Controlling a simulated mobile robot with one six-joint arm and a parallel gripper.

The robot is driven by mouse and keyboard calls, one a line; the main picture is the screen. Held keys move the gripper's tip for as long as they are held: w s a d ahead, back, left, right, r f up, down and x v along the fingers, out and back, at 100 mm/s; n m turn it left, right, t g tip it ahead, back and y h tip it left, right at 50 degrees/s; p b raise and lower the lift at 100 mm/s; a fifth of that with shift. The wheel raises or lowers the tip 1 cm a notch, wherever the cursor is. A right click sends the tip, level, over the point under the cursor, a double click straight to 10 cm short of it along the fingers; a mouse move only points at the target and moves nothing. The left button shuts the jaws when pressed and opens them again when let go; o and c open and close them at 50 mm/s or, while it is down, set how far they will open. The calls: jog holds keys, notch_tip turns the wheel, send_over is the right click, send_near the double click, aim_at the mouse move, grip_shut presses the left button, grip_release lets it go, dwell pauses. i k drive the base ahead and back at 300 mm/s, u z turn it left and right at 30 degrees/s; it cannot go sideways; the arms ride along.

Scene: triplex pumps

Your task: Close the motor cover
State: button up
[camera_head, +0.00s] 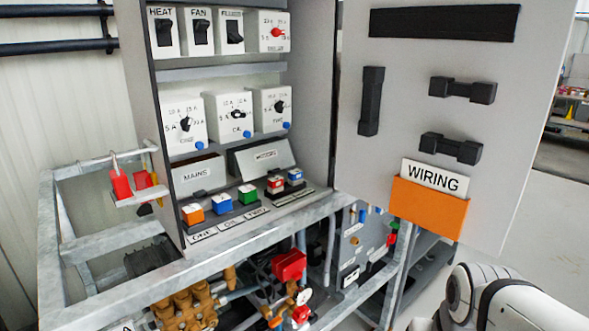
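Two grey covers with white labels sit on the lower shelf inside the open control cabinet. The left one is the MAINS cover (197,177). The right one, the motor cover (261,158), carries a small slanted label that seems to read MOTORS. It leans at an angle, with a dark gap along its lower left side, and looks at least partly open. My gripper is not in view; only white and black links of my arm show at the lower right, well away from the covers.
The cabinet door (437,120) stands open on the right, with black handles and an orange WIRING pocket (428,207). Coloured buttons (248,195) line the shelf front below the covers. Breakers and dials are above. A metal frame (100,245) and brass pump (187,307) are below.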

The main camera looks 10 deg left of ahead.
aim_at(250, 169)
jog(key=u, duration=0.1)
jog(key=i, duration=0.55)
jog(key=u, duration=1)
